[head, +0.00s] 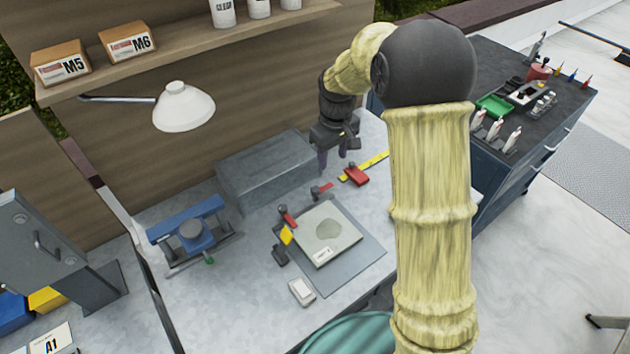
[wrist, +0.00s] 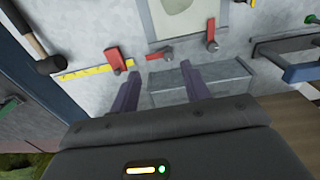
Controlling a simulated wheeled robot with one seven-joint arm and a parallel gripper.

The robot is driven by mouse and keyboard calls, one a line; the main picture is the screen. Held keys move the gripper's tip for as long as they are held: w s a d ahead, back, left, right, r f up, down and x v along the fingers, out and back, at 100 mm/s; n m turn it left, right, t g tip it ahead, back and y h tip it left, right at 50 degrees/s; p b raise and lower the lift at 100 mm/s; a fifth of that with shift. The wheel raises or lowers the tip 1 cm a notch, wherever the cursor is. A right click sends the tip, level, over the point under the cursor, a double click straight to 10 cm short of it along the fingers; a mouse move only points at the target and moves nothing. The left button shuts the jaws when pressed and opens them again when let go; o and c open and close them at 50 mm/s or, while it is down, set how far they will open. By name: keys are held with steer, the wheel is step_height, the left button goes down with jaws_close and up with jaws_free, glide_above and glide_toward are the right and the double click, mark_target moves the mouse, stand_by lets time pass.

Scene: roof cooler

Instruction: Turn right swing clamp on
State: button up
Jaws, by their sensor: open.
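The right swing clamp (head: 320,190), small and dark with a red handle, stands at the back edge of the pale plate (head: 354,229). In the wrist view this clamp (wrist: 158,52) shows just beyond the fingertips. A second swing clamp (head: 288,216) with a red handle stands at the plate's left side; it also shows in the wrist view (wrist: 212,36). My gripper (head: 334,163) is open and empty, above the bench behind the right clamp and apart from it. Its two purple fingers (wrist: 160,75) point toward the clamp in the wrist view.
A grey block (head: 265,170) lies left of my gripper. A red tape measure (head: 355,175) with its yellow tape out lies right of the clamp. A blue vise (head: 190,230) stands at left, a lamp (head: 184,105) above. A white box (head: 302,291) lies in front.

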steer(key=n+p, duration=0.1)
steer(key=n, duration=0.1)
glide_above(315, 189)
steer(key=shift+f+g, duration=0.2)
steer(key=shift+g, duration=0.1)
step_height(315, 189, down, 17)
steer(key=p, duration=0.4)
steer(key=shift+f, duration=0.2)
steer(key=c, duration=1)
